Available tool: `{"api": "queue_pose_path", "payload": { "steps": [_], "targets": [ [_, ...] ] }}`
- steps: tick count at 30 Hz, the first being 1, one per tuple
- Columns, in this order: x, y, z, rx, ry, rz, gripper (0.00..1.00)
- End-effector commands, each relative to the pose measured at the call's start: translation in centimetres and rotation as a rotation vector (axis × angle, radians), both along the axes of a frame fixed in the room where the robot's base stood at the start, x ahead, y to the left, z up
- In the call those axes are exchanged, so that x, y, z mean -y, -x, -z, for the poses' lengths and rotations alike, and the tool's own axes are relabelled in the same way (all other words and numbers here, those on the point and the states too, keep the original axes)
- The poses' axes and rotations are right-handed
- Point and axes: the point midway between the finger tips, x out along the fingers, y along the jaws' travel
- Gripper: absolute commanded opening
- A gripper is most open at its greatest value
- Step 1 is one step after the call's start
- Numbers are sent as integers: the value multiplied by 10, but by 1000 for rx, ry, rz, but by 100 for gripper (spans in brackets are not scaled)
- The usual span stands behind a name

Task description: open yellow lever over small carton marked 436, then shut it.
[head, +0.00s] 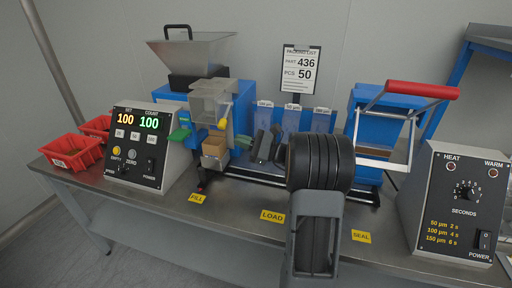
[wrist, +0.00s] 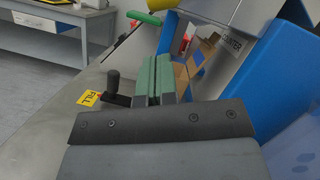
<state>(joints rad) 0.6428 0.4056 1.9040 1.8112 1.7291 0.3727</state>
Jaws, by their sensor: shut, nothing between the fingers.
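The yellow lever (head: 224,116) is on the front of the clear dispenser box, below the steel hopper; its yellow part also shows at the top of the wrist view (wrist: 178,36). The small brown carton (head: 215,152) stands under it with its flaps up, and shows beyond my fingers in the wrist view (wrist: 198,58). I cannot read a number on it. My gripper (wrist: 155,78) is shut and empty, its green fingers together, pointing toward the carton and short of the lever.
The counter box (head: 145,140) reads 100 and 100. A packing list (head: 300,70) says part 436, 50 pieces. A red-handled sealer (head: 415,90) and heat box (head: 462,200) stand right. Red bins (head: 75,150) stand left. A black knob (wrist: 113,84) stands near the FILL label.

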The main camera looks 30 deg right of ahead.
Motion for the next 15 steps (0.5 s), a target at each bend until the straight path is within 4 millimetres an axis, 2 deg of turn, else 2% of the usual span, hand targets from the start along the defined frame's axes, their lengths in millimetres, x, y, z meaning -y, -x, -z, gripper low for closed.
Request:
{"api": "queue_pose_path", "payload": {
  "steps": [6,15],
  "targets": [
    [-18,-4,-21,1,2,0,0],
    [-26,-5,-33,-1,1,0,0]
  ]
}}
